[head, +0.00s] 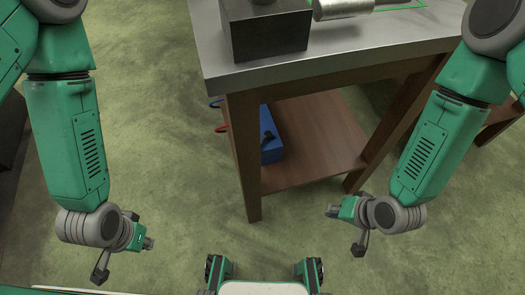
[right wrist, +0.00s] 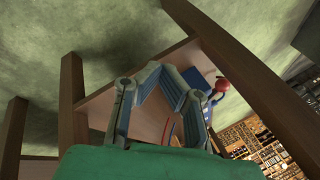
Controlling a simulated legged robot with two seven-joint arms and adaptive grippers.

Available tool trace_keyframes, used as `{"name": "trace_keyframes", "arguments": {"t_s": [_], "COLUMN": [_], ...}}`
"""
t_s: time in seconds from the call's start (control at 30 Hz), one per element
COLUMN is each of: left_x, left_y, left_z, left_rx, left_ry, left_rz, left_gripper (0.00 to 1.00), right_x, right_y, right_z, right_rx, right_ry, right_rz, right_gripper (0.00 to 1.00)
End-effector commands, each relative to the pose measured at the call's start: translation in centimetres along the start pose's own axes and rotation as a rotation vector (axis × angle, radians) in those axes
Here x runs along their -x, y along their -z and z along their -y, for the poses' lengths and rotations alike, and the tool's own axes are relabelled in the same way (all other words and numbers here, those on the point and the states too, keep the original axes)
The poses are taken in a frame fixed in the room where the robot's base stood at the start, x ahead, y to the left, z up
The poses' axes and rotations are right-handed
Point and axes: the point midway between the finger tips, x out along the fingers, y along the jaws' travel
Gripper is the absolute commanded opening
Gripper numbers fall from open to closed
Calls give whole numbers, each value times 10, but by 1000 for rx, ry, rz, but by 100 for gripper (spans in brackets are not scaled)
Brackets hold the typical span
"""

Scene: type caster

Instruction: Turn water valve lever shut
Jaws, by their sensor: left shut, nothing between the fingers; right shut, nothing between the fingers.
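A dark block (head: 265,32) sits on the grey workbench top (head: 340,55), with a shiny metal cylinder (head: 343,8) beside it, cut off by the top edge. I cannot clearly make out a water valve lever in either view. On the bench's lower shelf is a blue box (head: 272,150) with a small black part on it. My left gripper (head: 125,258) is low at the left, shut and empty, apart from the bench. My right gripper (head: 346,226) is low, in front of the bench; in the right wrist view its fingertips (right wrist: 155,74) meet, shut and empty.
The wooden lower shelf (head: 310,150) and front bench leg (head: 244,165) stand between my arms. Red (head: 222,127) and blue loops stick out at the shelf's left. The right wrist view shows a red object (right wrist: 222,85) and filled shelving (right wrist: 265,140). Green floor is open at left.

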Motion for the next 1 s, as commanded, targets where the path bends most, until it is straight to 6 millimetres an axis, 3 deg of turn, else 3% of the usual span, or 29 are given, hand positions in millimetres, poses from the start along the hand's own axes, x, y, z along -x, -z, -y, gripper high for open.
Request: {"name": "trace_keyframes", "arguments": {"t_s": [0.03,0.1,0.23,0.47,0.83,1.0], "left_x": [-4,-6,-8,-16,-47,-57], "left_y": [-1,-1,-2,-2,-4,-4], "left_z": [0,0,0,0,0,0], "left_rx": [0,0,0,2,1,1], "left_ry": [0,0,0,1,0,0], "left_rz": [1,2,3,3,2,2], "left_gripper": [0,0,0,0,0,0], "right_x": [-21,-38,-54,-74,-146,-163], "right_y": [16,35,64,79,90,99], "right_z": [26,59,99,116,144,163], "right_rx": [-86,-197,-340,-397,-394,-393], "right_ry": [95,212,364,426,423,422], "right_rz": [-35,-67,-93,-95,-94,-95], "right_gripper": [0,0,0,0,0,0]}}
